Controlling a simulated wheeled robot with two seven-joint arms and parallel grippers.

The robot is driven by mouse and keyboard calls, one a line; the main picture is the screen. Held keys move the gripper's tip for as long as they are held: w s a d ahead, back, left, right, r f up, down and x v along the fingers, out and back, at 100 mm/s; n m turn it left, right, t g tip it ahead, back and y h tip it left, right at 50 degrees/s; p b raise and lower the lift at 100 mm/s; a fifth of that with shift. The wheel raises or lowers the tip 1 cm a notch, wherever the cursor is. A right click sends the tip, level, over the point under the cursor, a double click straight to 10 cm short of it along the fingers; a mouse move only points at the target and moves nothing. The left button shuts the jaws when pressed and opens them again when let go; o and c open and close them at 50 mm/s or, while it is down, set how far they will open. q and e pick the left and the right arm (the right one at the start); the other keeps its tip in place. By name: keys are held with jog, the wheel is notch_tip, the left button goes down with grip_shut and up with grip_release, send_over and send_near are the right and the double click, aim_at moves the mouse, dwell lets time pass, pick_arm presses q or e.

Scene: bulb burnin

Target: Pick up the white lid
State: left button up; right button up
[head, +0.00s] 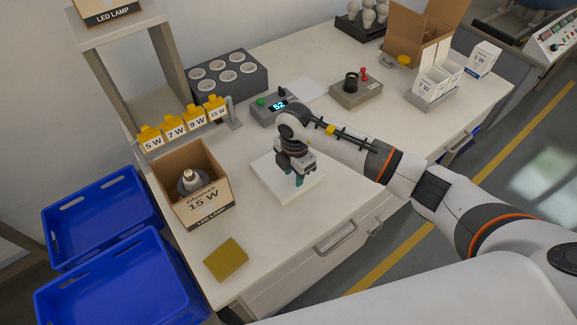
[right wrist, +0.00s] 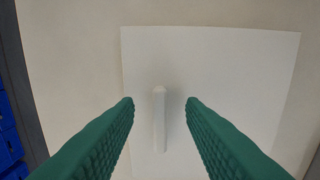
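The white lid (head: 270,183) is a flat square lying on the white workbench. It fills much of the right wrist view (right wrist: 235,75), with a slim raised handle (right wrist: 159,120) near its middle. My right gripper (head: 297,182) is over the lid, pointing down. In the right wrist view its two green fingers (right wrist: 160,102) are apart, one on each side of the handle, with gaps between; nothing is held. I cannot tell how far the fingertips are above the lid. My left gripper is not in view.
Left of the lid stands an open LED lamp carton (head: 207,205) with a bulb inside. A yellow-brown pad (head: 226,259) lies near the front edge. A tester (head: 275,107) and a grey socket block (head: 228,78) stand behind. Blue crates (head: 125,285) are beside the bench.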

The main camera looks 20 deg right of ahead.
jog(key=shift+f, duration=0.6)
grip_shut()
